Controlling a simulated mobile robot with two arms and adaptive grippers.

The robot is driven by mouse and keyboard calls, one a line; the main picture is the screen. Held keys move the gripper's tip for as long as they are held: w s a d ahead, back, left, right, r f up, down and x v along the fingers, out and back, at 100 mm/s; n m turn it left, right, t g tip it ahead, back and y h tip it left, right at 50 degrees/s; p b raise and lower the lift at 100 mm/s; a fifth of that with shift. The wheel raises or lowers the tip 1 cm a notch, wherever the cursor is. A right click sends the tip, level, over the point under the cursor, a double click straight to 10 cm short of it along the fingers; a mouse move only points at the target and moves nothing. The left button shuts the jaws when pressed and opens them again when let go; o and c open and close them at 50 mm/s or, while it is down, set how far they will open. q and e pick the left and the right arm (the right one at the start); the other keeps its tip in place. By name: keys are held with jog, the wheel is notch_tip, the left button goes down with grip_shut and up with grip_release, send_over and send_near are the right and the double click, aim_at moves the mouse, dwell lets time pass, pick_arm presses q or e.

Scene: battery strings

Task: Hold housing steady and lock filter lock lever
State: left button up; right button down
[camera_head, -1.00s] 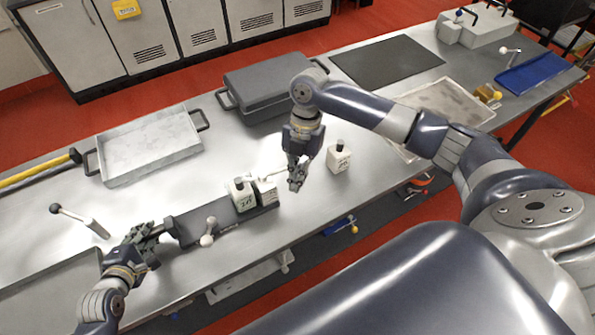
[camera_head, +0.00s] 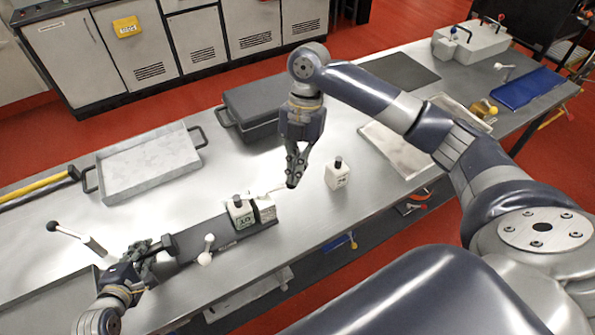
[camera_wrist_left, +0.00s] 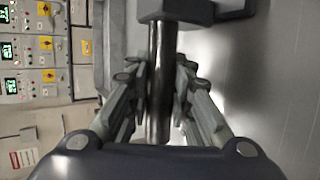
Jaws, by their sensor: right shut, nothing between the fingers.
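The long dark housing (camera_head: 225,232) lies on the metal table, with two white blocks (camera_head: 242,213) at its right end. A thin pale lever (camera_head: 268,191) sticks out from the blocks toward my right gripper. My right gripper (camera_head: 292,182) is shut and empty just right of the lever's tip; contact cannot be told. A white-knobbed lever (camera_head: 206,250) stands at the housing's front. My left gripper (camera_head: 150,257) is at the housing's left end. In the left wrist view its fingers (camera_wrist_left: 158,100) are closed on both sides of a dark round handle bar (camera_wrist_left: 160,65).
A white bottle-like block (camera_head: 338,175) with a black top stands right of my right gripper. A black-knobbed lever (camera_head: 78,236) stands at the left. A metal tray (camera_head: 150,160) and a dark case (camera_head: 255,110) lie behind. The table between them is clear.

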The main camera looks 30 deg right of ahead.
pick_arm(q)
jog(key=o, duration=0.4)
jog(key=shift+s+a+f, duration=0.15)
jog(key=shift+f, duration=0.35)
jog(key=shift+o, duration=0.7)
jog(key=shift+w+r, duration=0.1)
jog(key=shift+w, duration=0.15)
jog(key=shift+s+a+r, duration=0.1)
jog(key=shift+s+r, duration=0.25)
jog(key=shift+s, duration=0.05)
jog(key=v, duration=1.1)
jog(key=shift+a+f, duration=0.1)
